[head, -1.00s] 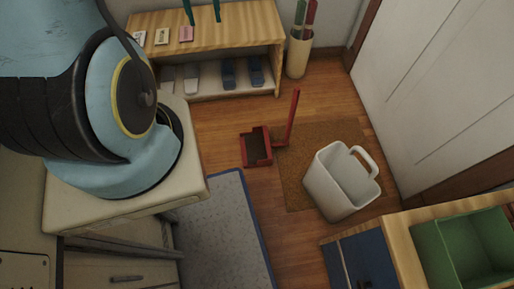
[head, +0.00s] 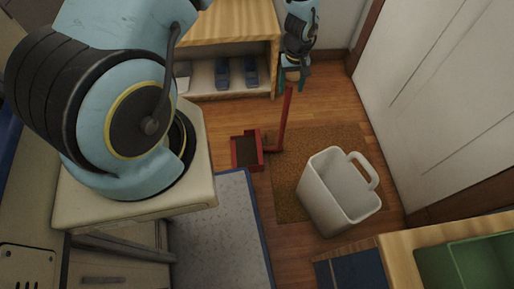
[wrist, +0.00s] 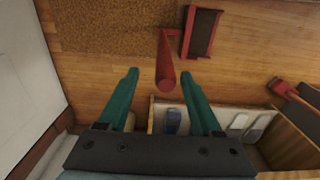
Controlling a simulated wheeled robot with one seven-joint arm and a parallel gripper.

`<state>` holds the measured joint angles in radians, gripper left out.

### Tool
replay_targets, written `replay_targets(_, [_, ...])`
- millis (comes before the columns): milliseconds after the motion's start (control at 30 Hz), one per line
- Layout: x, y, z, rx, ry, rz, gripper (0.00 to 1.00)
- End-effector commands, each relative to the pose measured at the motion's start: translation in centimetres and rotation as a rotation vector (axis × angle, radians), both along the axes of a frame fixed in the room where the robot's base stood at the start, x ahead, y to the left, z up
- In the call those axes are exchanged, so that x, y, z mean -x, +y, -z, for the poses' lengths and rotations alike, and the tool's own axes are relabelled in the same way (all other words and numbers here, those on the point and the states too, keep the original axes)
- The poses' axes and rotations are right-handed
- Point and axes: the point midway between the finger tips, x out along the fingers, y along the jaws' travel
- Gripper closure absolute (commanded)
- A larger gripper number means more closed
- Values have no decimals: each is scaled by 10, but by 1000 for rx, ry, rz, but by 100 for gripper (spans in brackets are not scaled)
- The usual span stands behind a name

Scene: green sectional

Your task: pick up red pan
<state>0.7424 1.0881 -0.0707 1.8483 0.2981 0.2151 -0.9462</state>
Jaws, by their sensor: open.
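The red pan (head: 247,150) is a dustpan with a dark inside and a tall upright red handle (head: 286,118). It sits on the wood floor at the left edge of a brown mat. The pan (wrist: 201,33) also shows at the top of the wrist view. My gripper (head: 293,84) is open at the top of the handle. In the wrist view, the handle's end (wrist: 166,80) appears between the two green fingertips of my gripper (wrist: 159,75), with gaps on both sides. I cannot tell whether the end is level with the fingertips or below them.
A white bin (head: 334,205) stands on the brown mat (head: 290,196), right of the pan. A wooden shelf (head: 232,30) with shoes is behind the pan. A white door (head: 445,95) is at right. A wooden unit with a green tray (head: 470,262) is at front right.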

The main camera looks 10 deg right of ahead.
Motion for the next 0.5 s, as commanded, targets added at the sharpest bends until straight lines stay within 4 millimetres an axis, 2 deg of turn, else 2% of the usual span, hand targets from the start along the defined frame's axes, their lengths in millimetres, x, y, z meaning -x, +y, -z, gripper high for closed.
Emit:
replay_targets(167, [1,3,14,-2,2,0,34])
replay_targets(400, [2,6,48,-1,2,0,34])
replay_targets(500, [1,5,54,0,0,0,34])
